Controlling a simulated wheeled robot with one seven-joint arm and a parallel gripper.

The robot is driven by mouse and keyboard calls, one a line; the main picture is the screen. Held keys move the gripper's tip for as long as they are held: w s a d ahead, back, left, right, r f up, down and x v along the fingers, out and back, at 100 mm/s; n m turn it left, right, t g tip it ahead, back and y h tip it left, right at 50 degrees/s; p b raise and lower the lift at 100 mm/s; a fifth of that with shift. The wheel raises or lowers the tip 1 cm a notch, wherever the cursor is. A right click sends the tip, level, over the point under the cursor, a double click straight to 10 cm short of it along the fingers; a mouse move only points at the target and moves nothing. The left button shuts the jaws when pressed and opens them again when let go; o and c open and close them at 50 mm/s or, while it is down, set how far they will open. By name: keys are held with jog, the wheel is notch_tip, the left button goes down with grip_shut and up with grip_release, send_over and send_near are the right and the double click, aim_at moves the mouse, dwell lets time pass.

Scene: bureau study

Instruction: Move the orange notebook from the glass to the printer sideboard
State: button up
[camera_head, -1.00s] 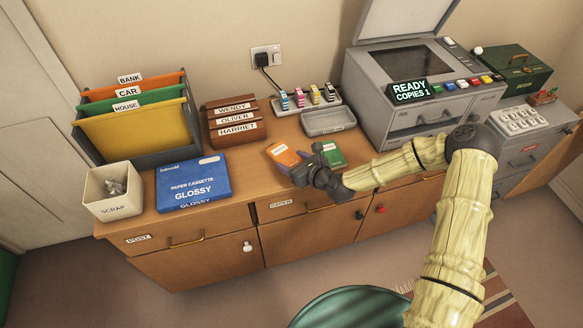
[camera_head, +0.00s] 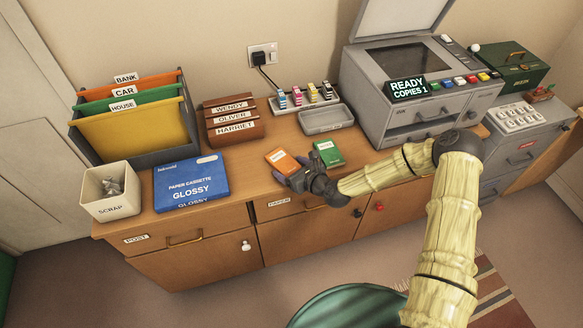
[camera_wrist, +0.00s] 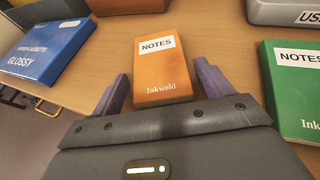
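The orange notebook (camera_head: 283,160) lies flat on the wooden sideboard top (camera_head: 238,178), left of a green notebook (camera_head: 328,152). In the wrist view the orange notebook (camera_wrist: 162,69), labelled NOTES, lies just beyond and between my two purple fingers. My gripper (camera_head: 290,178) is at the sideboard's front edge, close to the near end of the orange notebook. In the wrist view my gripper (camera_wrist: 160,90) is open with nothing between the fingertips but the notebook ahead of them.
A blue paper cassette box (camera_head: 192,183) and a scrap bin (camera_head: 110,191) stand to the left. A grey tray (camera_head: 327,120) lies behind the notebooks, and the printer (camera_head: 410,90) stands to the right. The green notebook (camera_wrist: 292,90) is close on the gripper's right.

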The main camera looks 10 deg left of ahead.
jog(key=shift+r, duration=0.1)
jog(key=shift+r, duration=0.1)
jog(key=v, duration=1.2)
dwell(0.6)
